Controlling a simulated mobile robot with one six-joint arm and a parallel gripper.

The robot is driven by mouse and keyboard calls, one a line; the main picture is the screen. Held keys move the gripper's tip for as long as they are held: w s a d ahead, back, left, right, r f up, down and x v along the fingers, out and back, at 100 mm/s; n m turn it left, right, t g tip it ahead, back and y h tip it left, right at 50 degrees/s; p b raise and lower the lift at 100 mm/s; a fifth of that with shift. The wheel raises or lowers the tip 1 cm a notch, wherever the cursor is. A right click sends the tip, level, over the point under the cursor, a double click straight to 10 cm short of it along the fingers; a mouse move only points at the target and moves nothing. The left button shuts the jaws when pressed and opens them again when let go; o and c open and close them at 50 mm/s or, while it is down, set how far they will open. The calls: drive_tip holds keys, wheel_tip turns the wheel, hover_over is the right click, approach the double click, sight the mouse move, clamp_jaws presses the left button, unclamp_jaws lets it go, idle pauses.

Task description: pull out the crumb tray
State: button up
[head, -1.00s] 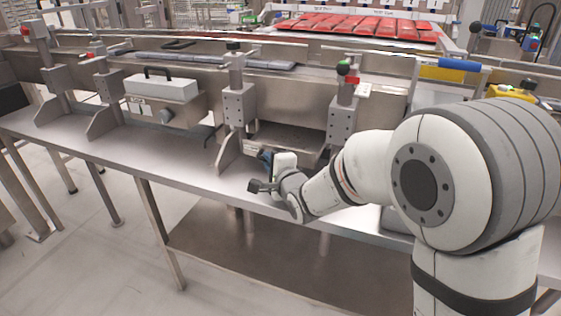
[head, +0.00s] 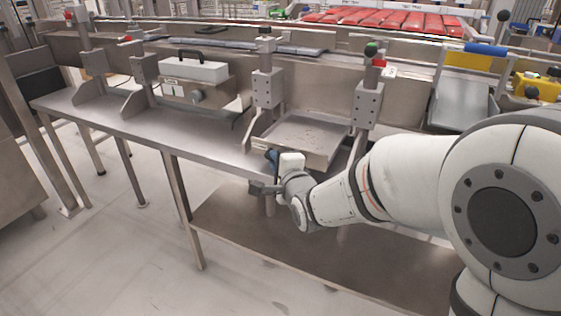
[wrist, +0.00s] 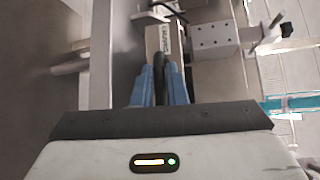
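The crumb tray (head: 312,131) is a flat metal tray between two upright brackets on the steel bench in the head view. Its far end lies under the bench's machinery and its near end is toward me. In the wrist view its pale front carries a dark-lettered label (wrist: 166,38). My gripper (wrist: 158,72) has blue fingers on both sides of the tray's black handle (wrist: 159,64), closed around it. In the head view my gripper (head: 271,168) is at the tray's front, and my wrist hides most of the handle.
The left bracket (head: 267,92) and right bracket (head: 367,104) flank the tray closely. A white box with a black handle (head: 193,70) stands further left. A lower shelf (head: 300,240) lies under the bench. The floor (head: 110,250) in front at left is clear.

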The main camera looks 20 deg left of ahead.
drive_tip(key=shift+o, duration=0.7)
drive_tip(key=shift+a, duration=0.1)
drive_tip(key=shift+o, duration=1.4)
drive_tip(key=shift+w, duration=0.1)
drive_tip(key=shift+d, duration=0.2)
drive_tip(key=p+v, duration=0.1)
drive_tip(key=v, duration=0.6)
drive_tip(key=shift+s+d+p, duration=0.2)
drive_tip(key=shift+s+p, duration=0.1)
drive_tip(key=shift+s, duration=0.05)
